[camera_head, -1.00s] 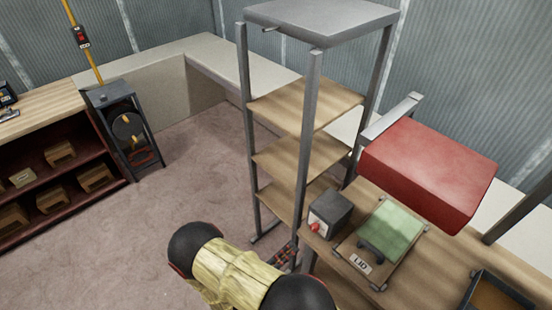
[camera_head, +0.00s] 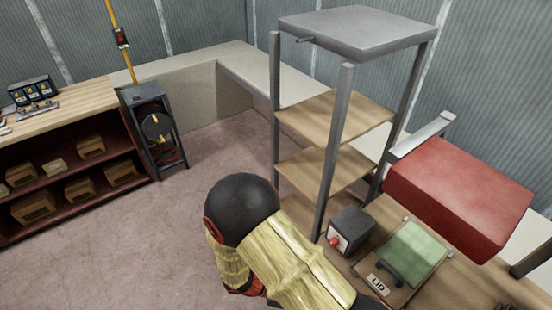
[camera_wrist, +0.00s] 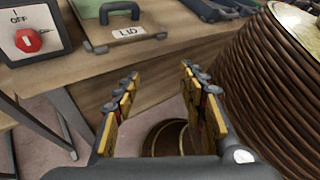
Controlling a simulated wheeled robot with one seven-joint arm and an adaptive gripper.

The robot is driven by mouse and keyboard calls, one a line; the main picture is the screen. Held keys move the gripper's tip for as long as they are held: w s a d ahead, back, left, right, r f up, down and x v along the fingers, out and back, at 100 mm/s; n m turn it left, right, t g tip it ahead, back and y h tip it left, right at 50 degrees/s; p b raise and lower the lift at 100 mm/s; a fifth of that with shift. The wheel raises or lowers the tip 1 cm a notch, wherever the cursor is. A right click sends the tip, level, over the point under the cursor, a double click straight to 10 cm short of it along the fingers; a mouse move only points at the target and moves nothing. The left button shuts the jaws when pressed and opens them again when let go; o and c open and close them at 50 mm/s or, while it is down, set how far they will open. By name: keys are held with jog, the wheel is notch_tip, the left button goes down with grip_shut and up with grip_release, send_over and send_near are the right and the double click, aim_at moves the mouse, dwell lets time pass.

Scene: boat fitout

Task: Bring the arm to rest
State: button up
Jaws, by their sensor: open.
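My gripper (camera_wrist: 160,98) shows in the wrist view, with its two yellow-and-grey fingers apart and nothing between them. It hangs in front of the wooden bench (camera_wrist: 160,65), below the level of the lidded box. In the head view my arm rises from the bottom middle in front of the shelf rack, and my gripper is out of sight there.
A box with a green lid (camera_head: 415,250) labelled LID and a grey switch box (camera_head: 350,228) with a red knob stand on the bench. A red block (camera_head: 460,205) is above them. A shelf rack (camera_head: 333,150) stands behind. A ribbed brown cylinder (camera_wrist: 265,95) is close right of my gripper. Floor (camera_head: 120,250) at left is clear.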

notch_tip(320, 180, up, 16)
jog(key=s+a+m+y+b, duration=0.1)
jog(key=a+m+y+b, duration=0.15)
jog(key=m+y, duration=1.05)
jog(key=d+r+m+t+b, duration=0.1)
jog(key=d+r+m+t, duration=0.2)
jog(key=r, duration=0.4)
jog(key=s+d+r+m+t+b, duration=0.1)
jog(key=d+r+m+t, duration=0.2)
jog(key=r, duration=0.5)
jog(key=shift+s+d+r+m+t, duration=0.2)
jog(key=shift+d+m+t, duration=0.2)
jog(key=shift+d+m, duration=0.5)
jog(key=shift+d, duration=0.2)
